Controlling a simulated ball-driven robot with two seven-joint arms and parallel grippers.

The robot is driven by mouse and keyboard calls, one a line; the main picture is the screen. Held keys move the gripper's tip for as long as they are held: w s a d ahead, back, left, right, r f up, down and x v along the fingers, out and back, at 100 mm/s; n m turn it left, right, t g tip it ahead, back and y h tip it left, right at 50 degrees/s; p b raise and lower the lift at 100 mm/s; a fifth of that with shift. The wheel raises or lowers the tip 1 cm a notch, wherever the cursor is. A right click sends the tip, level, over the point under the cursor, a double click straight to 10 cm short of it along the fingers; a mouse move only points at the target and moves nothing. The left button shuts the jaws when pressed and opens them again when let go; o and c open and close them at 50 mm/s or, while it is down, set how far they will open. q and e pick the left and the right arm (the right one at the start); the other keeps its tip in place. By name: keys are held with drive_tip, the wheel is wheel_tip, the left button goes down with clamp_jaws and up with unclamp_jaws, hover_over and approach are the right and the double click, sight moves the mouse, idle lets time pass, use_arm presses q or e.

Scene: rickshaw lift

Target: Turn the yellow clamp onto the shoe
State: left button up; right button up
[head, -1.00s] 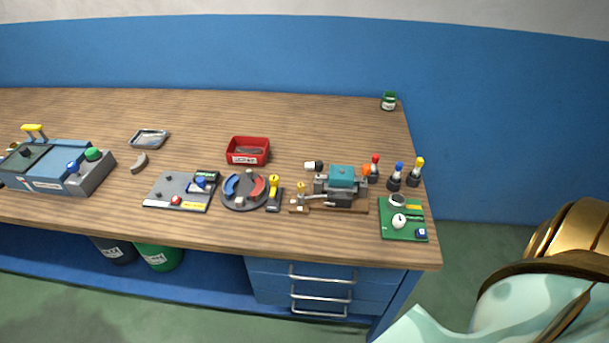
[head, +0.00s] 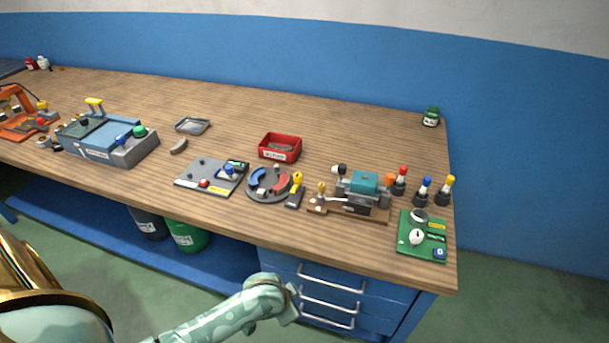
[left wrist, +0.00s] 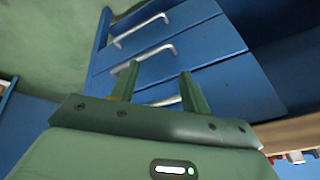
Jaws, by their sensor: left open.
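The yellow clamp (head: 297,181) stands on a dark base at the right edge of a round dark fixture (head: 268,196) on the bench. Curved blue (head: 257,178) and red (head: 281,181) pieces, shoe-like in form, sit on this fixture. The clamp's contact with either piece is too small to tell. My left gripper (head: 290,307) is below the bench top, in front of the blue drawers and well apart from the clamp. In the left wrist view its two fingers (left wrist: 158,82) are spread and empty. My right gripper is out of view.
The wooden bench (head: 330,128) has a front edge above my left gripper. Drawers with metal handles (head: 327,301) are close to it. A red bin (head: 280,148), a grey plate fixture (head: 211,177), a teal-topped vise (head: 364,184) and a green board (head: 423,236) surround the round fixture.

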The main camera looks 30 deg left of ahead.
use_arm(q)
drive_tip(key=w+d+r+m+t, duration=0.1)
drive_tip(key=w+r, duration=0.3)
drive_tip(key=r, duration=0.4)
drive_tip(key=w+d+r+m, duration=0.1)
drive_tip(key=w+r, duration=0.3)
drive_tip(key=r, duration=0.4)
drive_tip(key=n+g+b, duration=0.2)
drive_tip(key=n, duration=0.5)
approach(298, 174)
drive_tip(key=b+x, duration=0.7)
drive_tip(key=x, duration=0.1)
drive_tip(key=shift+w+f+b, duration=0.1)
drive_tip(key=shift+f+b, duration=0.25)
drive_tip(key=shift+f, duration=0.05)
drive_tip(key=shift+t, duration=0.3)
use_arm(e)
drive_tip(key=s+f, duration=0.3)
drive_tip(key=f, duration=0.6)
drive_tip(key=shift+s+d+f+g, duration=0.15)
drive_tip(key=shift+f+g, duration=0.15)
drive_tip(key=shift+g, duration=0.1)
use_arm(q)
drive_tip(key=c, duration=1)
